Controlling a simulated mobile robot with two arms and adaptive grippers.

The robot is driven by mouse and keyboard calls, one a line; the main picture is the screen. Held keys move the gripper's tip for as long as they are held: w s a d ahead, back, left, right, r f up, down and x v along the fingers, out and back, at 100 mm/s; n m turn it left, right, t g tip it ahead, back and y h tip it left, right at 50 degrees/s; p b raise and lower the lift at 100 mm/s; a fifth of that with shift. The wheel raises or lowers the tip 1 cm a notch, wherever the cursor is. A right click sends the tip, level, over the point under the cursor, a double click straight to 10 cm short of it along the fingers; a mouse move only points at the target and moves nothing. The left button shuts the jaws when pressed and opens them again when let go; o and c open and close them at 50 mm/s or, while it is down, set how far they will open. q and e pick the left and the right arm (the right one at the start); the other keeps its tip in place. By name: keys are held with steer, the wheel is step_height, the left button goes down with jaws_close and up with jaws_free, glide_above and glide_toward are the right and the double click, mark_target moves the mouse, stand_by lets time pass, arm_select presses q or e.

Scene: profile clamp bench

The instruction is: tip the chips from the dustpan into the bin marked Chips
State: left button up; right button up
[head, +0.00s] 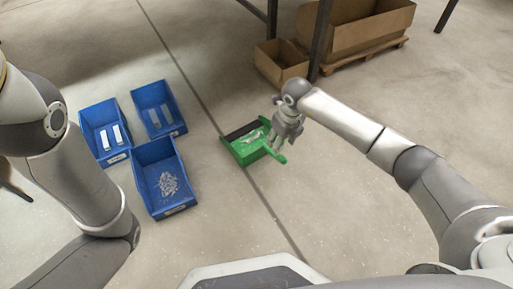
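The green dustpan (245,153) lies on the floor in the middle of the head view, with pale chips (251,137) in its pan and a dark strip along its far edge. Its short green handle (281,158) points to the lower right. My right gripper (280,145) points down at the handle, its fingers right at it; whether they grip it is too small to tell. Three blue bins stand to the left. The front bin (150,195) holds a pile of pale chips (168,184); its label is unreadable. Only a dark tip, likely my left gripper (12,184), shows at the left edge.
The back left bin (88,122) and the back right bin (150,95) each hold pale strips. Cardboard boxes (360,30) on a pallet and dark table legs (320,40) stand behind. The floor between dustpan and bins is clear.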

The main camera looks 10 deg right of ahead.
steer(key=shift+f, duration=0.1)
steer(key=f+b, duration=0.4)
steer(key=f, duration=0.1)
steer(key=w+f+b, duration=0.1)
steer(key=f+b, duration=0.1)
steer(key=b, duration=0.1)
steer(key=shift+a+f, duration=0.15)
steer(key=shift+a, duration=0.1)
steer(key=shift+w+f+b, duration=0.1)
steer(key=shift+f+b, duration=0.3)
steer(key=shift+f, duration=0.35)
